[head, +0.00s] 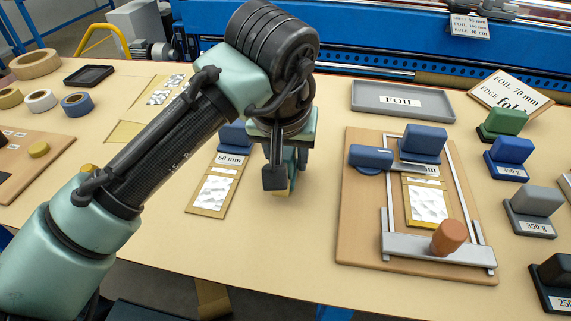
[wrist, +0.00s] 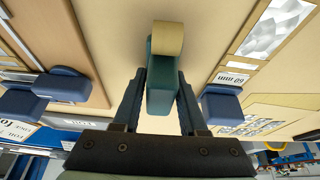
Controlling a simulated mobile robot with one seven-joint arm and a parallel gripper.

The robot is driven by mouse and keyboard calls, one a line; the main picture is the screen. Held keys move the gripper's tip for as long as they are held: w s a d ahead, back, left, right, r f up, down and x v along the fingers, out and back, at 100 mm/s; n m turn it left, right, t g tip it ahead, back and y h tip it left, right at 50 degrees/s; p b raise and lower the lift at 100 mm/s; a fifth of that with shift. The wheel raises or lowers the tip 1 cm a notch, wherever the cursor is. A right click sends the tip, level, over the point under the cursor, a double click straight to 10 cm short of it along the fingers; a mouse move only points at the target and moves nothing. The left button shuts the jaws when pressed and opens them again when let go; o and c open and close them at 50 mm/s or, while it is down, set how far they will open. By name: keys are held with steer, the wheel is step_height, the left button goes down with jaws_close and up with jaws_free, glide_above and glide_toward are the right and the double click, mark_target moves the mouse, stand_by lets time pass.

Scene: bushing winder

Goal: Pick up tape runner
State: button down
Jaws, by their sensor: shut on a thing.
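The tape runner (wrist: 160,98) shows in the wrist view as a teal body with a pale yellow roll (wrist: 168,38) at its far end. My gripper (wrist: 161,78) has its dark blue fingers closed on both sides of the teal body. In the head view, my gripper (head: 287,172) points down over the middle of the table, and only a small yellowish part of the tape runner (head: 283,190) shows below it; the rest is hidden. I cannot tell whether the tape runner touches the table.
A strip with a "60 mm" block (head: 213,192) lies left of my gripper. A wooden board (head: 360,220) with a sliding bar and blue blocks is on the right. A grey FOIL tray (head: 375,110) is behind. Tape rolls (head: 40,100) stand far left. The front middle is clear.

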steer(key=shift+r, duration=0.1)
step_height(320, 180, up, 10)
steer(key=shift+f+p, duration=0.1)
steer(key=shift+p, duration=0.75)
steer(key=c, duration=1.1)
jaws_free()
jaws_close()
